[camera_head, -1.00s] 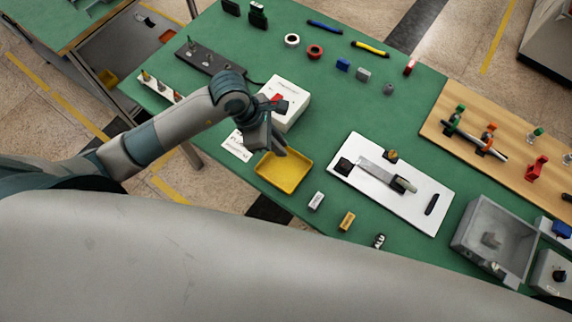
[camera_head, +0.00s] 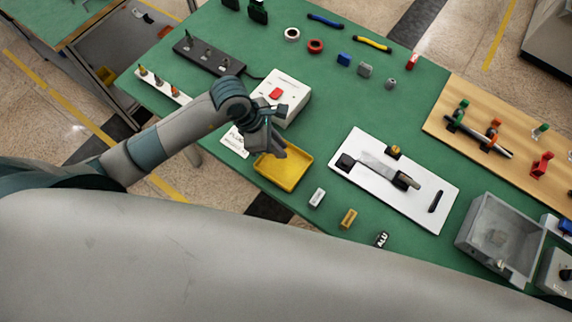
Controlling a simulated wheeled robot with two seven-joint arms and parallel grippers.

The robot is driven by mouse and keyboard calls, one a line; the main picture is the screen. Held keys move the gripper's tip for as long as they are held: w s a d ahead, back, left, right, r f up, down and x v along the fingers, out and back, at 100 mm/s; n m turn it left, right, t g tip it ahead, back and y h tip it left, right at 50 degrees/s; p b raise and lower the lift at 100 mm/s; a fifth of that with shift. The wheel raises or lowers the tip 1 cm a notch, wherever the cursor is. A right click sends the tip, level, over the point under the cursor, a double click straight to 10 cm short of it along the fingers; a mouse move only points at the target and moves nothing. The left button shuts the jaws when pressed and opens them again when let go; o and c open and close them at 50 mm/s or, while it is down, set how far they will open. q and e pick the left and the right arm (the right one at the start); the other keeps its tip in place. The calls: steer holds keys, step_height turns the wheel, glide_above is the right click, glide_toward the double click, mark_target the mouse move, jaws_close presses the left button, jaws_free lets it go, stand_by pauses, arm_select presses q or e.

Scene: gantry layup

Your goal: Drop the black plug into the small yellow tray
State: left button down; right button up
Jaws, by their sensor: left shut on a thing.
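The small yellow tray (camera_head: 293,183) lies on the green table near its front edge. My left gripper (camera_head: 277,153) reaches in from the left and is low over the tray's back left part, covering that corner. It is shut on a small dark thing, taken as the black plug, which blends with the dark fingers and is mostly hidden. I cannot tell whether it touches the tray. The tray's visible floor is empty. My right gripper is not in view.
A white box with a red button (camera_head: 292,88) stands just behind my left gripper. A white board (camera_head: 362,191) lies right of the tray. A grey bin (camera_head: 474,229) stands further right.

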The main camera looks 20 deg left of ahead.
arm_select(q)
steer(key=shift+f, duration=0.8)
steer(key=shift+f+b, duration=0.15)
steer(key=shift+b, duration=0.2)
steer(key=c, duration=1.7)
jaws_free()
steer(key=shift+o, duration=0.2)
steer(key=shift+a+r, duration=0.3)
steer(key=shift+r, duration=0.25)
steer(key=b+v, duration=0.4)
steer(key=v, duration=1.2)
steer(key=shift+b, duration=0.4)
